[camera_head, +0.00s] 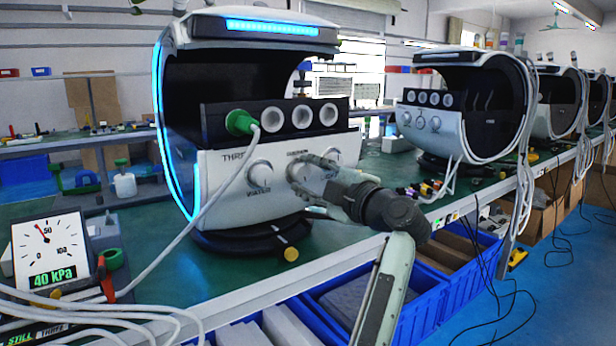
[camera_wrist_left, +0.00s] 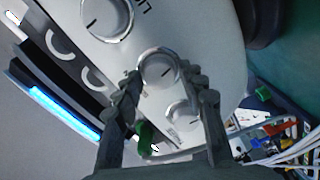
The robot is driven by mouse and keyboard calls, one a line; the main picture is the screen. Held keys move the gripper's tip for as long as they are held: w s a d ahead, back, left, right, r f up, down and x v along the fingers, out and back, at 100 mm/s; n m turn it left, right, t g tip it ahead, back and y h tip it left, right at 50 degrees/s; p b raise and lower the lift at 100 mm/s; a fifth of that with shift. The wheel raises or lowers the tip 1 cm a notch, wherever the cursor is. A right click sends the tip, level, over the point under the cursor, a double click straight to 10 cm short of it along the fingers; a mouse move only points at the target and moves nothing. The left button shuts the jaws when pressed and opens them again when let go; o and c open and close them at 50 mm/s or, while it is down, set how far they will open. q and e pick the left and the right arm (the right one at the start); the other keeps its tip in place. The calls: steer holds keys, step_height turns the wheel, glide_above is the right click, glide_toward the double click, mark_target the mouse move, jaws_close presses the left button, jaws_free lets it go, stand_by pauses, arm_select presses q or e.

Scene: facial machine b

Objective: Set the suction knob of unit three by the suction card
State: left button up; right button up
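Unit three (camera_head: 215,165), a white and black machine with lit blue strips, stands on the green bench. Its front has a water knob (camera_head: 260,173), a middle suction knob (camera_head: 299,168) and a third knob at right. My left gripper (camera_head: 318,180) is at the suction knob, partly covering it. In the left wrist view the middle knob (camera_wrist_left: 158,67) sits between my two open fingertips (camera_wrist_left: 160,82); I cannot tell whether they touch it. A gauge (camera_head: 50,248) reads 40 kPa. A dark card (camera_head: 35,333) reading "STILL THREE" is partly hidden by hoses.
A green plug (camera_head: 240,122) with a white hose sits in unit three's left port, and the hose runs down across its front. Similar machines (camera_head: 465,110) stand to the right. Blue crates (camera_head: 345,295) are below the bench edge.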

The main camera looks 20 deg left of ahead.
arm_select(q)
steer(key=shift+o, duration=0.6)
steer(key=shift+s+d, duration=0.15)
steer(key=v, duration=1.1)
steer(key=shift+s+d, duration=0.25)
